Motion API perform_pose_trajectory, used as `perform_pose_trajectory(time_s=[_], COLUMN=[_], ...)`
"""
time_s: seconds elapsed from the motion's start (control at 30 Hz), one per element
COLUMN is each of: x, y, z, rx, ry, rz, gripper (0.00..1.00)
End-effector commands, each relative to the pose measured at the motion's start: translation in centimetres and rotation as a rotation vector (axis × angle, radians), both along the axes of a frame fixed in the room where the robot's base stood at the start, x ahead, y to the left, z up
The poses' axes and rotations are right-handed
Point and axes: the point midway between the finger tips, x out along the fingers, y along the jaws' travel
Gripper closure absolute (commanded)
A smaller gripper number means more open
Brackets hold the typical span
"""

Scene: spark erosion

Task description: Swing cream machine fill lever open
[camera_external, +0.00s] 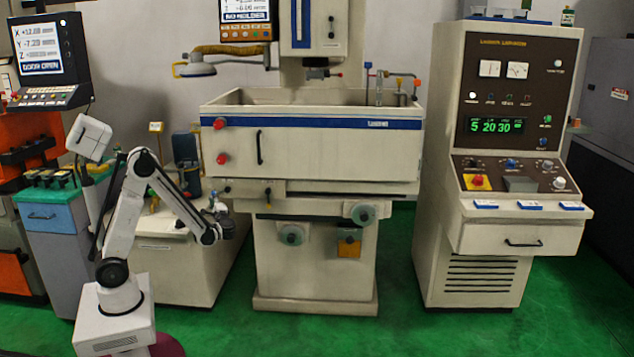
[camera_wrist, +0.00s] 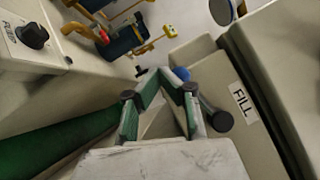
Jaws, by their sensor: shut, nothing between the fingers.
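The cream machine (camera_external: 310,145) with a blue stripe stands in the middle of the external view. My gripper (camera_external: 231,226) is low at its left, beside the cream cabinet. In the wrist view my gripper (camera_wrist: 160,73) is shut and empty, its fingertips together. Just right of the fingers is what looks like the fill lever (camera_wrist: 217,118), a dark rounded grip with a blue part (camera_wrist: 182,73) near the fingertips. The right finger partly hides it, and I cannot tell whether they touch. A white FILL label (camera_wrist: 242,103) is on the cream surface to its right.
A black knob (camera_wrist: 33,36) sits on a cream panel at the wrist view's upper left. A dark blue cylinder (camera_wrist: 124,38) with yellow and red fittings stands beyond the fingers. The control cabinet (camera_external: 510,150) is at the right; green floor (camera_external: 400,320) lies clear in front.

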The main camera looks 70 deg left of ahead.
Motion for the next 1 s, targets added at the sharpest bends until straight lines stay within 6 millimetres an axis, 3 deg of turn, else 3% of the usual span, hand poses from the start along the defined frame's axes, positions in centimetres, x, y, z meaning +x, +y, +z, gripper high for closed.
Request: perform_pose_trajectory(time_s=[0.37, 0.73, 1.0], x=[0.1, 0.0, -1.7], y=[-0.1, -0.7, -5.0], z=[-0.4, -4.7, -7.1], rx=[0.001, 0.000, 0.000], ry=[0.000, 0.000, 0.001], rz=[-0.001, 0.001, -0.002], gripper=[1.00, 1.00, 1.00])
